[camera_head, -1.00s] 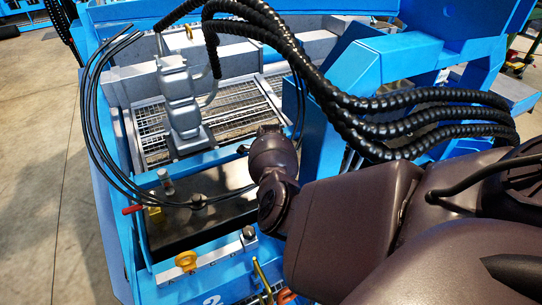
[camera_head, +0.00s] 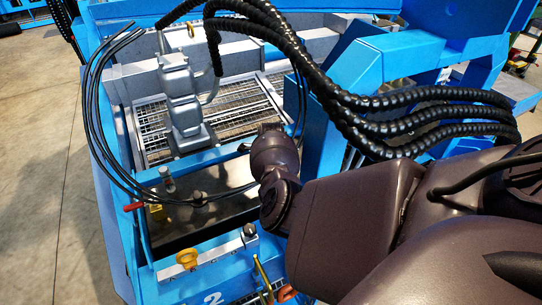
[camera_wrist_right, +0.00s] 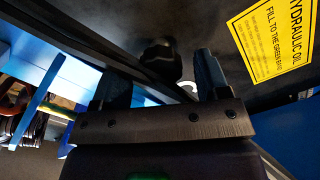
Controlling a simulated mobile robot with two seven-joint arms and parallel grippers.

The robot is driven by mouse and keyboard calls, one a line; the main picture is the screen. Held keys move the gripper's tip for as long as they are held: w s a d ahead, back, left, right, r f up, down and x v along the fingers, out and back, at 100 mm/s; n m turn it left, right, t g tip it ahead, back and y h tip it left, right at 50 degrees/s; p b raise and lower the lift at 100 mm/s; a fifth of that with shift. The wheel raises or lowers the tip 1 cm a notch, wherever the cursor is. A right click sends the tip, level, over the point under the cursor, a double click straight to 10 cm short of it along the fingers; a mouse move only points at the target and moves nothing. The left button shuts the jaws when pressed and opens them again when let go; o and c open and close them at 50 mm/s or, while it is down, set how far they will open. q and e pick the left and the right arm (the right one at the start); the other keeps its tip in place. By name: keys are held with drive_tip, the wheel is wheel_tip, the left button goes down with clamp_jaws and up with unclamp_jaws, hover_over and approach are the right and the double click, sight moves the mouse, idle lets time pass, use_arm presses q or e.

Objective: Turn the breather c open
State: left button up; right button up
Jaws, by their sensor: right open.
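A dark, lobed knob (camera_wrist_right: 158,55), which may be breather c, shows in the right wrist view on a black panel. My right gripper (camera_wrist_right: 161,80) is open, with one finger on each side of the knob in the picture. The knob appears beyond the fingertips, and I cannot tell whether they touch it. In the head view my right arm comes in from the right, and its wrist hides the gripper and whatever is in front of it. My left gripper is in neither view.
A yellow hydraulic oil label (camera_wrist_right: 275,38) is beside the knob. In the head view, a black tank top (camera_head: 205,215) carries small fittings, with a yellow knob (camera_head: 187,259) in front and a red handle (camera_head: 133,207) at left. Thick black hoses (camera_head: 400,103) arch above my arm.

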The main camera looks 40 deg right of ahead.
drive_tip(key=shift+r, duration=0.3)
wheel_tip(320, 180, up, 10)
drive_tip(key=p, duration=0.3)
drive_tip(key=shift+r, duration=0.1)
